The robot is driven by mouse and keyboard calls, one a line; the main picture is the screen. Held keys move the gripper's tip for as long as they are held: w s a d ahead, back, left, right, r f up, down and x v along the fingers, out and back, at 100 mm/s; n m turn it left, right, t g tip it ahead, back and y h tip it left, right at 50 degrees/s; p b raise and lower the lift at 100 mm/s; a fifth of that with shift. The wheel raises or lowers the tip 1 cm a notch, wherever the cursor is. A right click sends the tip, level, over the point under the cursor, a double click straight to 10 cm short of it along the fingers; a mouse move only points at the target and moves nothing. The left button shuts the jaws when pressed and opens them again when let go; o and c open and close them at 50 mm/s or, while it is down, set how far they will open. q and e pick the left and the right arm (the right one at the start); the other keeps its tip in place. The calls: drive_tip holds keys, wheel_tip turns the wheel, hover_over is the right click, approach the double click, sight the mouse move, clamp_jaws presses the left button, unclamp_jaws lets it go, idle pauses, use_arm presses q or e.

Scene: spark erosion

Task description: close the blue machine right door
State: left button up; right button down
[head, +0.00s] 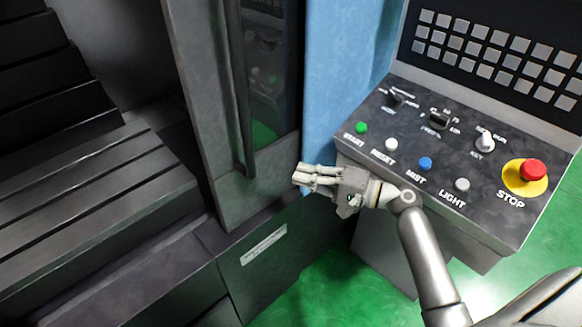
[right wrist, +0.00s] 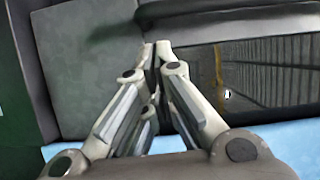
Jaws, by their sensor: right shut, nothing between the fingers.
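The blue machine's right door (head: 205,110) is a grey sliding panel with a dark window (head: 272,70) and a long vertical dark handle (head: 240,100). To its left the machine's interior is open to view. My right gripper (head: 297,174) is shut and empty, just right of the door's lower right part, in front of the blue frame. In the right wrist view the shut fingertips (right wrist: 156,46) point at the grey door panel (right wrist: 85,45) beside the window; I cannot tell whether they touch it. The handle (right wrist: 185,10) crosses the top of that view. My left gripper is not in view.
A control panel (head: 470,150) with several buttons, knobs and a red stop button (head: 533,169) stands right of the door, close to my right wrist. A blue pillar (head: 340,60) lies between. A slatted grey bed (head: 90,200) fills the left. Green floor (head: 330,285) shows below.

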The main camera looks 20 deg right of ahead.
drive_tip(key=p+x, duration=0.3)
drive_tip(key=x, duration=0.6)
drive_tip(key=shift+d+f, duration=0.1)
drive_tip(key=shift+d, duration=0.05)
